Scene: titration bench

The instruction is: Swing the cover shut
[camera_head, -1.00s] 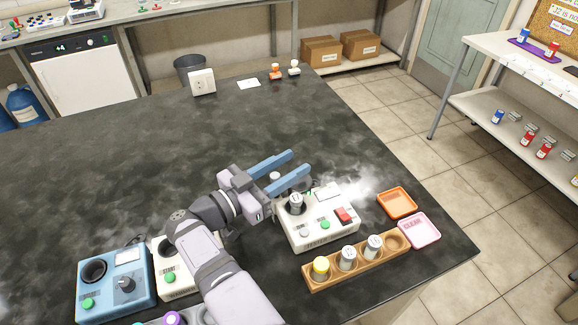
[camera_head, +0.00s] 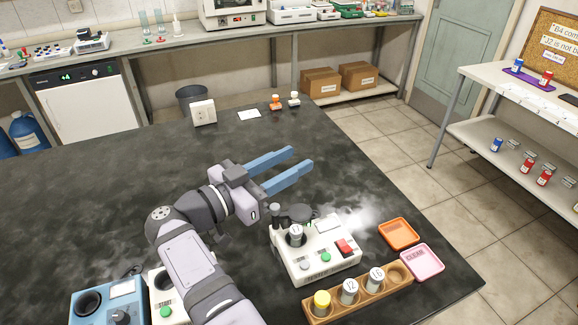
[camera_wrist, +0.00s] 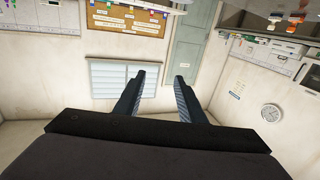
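A white instrument (camera_head: 318,262) with a green button and a red switch stands on the black bench. A vial (camera_head: 296,236) stands upright in its round well, its top uncovered. The dark round cover (camera_head: 299,213) is at the instrument's back edge, behind the vial, next to a short dark post (camera_head: 275,212). The cover looks swung open; its exact tilt is hard to tell. My gripper (camera_head: 301,157) is above and behind the cover, apart from it. Its two blue fingers are spread and empty, as the wrist view (camera_wrist: 160,78) also shows.
A wooden rack (camera_head: 350,300) with several wells, three holding vials, stands in front of the instrument. An orange tray (camera_head: 398,234) and a pink tray (camera_head: 422,262) lie to its right. A blue device (camera_head: 105,305) stands at the front left. The bench behind is mostly clear.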

